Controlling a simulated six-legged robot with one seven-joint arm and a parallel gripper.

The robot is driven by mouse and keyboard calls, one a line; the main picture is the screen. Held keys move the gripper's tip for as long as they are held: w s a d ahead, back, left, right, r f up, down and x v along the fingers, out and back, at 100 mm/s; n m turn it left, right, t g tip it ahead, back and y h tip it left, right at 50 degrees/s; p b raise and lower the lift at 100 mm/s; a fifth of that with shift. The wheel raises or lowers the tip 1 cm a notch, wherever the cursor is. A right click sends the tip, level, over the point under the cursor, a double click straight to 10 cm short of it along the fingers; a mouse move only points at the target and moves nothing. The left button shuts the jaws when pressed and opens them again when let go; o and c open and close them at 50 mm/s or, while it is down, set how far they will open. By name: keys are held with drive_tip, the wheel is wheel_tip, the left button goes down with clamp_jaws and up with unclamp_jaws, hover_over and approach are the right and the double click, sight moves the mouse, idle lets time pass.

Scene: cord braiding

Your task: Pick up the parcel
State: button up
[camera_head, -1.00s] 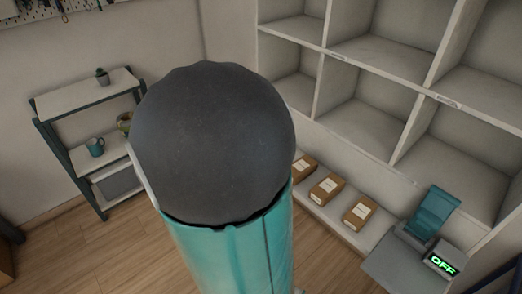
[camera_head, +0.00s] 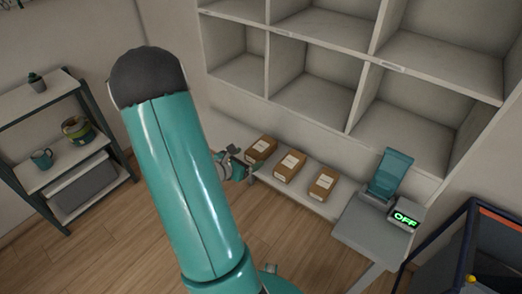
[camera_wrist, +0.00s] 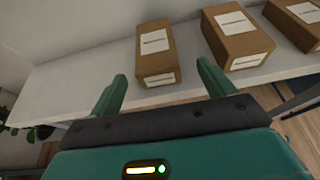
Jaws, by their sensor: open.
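Three brown cardboard parcels with white labels lie in a row on a low pale shelf (camera_head: 310,205). In the head view they are the left parcel (camera_head: 261,149), the middle parcel (camera_head: 290,167) and the right parcel (camera_head: 322,184). In the wrist view, the nearest parcel (camera_wrist: 155,52) stands just beyond my gripper (camera_wrist: 162,82). A second parcel (camera_wrist: 236,38) and a third parcel (camera_wrist: 297,22) are to its right. My gripper is open and empty, its two teal fingers apart. In the head view it shows small beside the left parcel, partly hidden by my arm.
Empty white cubbyholes (camera_head: 310,83) rise behind the parcels. A grey stand with a teal part (camera_head: 391,174) and a green "OFF" display (camera_head: 404,219) is at right. A shelf rack (camera_head: 62,150) with plants and a mug stands at left. Wooden floor is open in front.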

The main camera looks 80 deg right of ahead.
sight(253, 153)
drive_tip(key=shift+w+x, duration=0.15)
drive_tip(key=shift+x, duration=1.4)
drive_tip(key=shift+w+x, duration=0.1)
drive_tip(key=shift+x, duration=1.5)
drive_tip(key=shift+d, duration=0.1)
drive_tip(key=c, duration=1.1)
drive_tip(key=shift+r, duration=0.2)
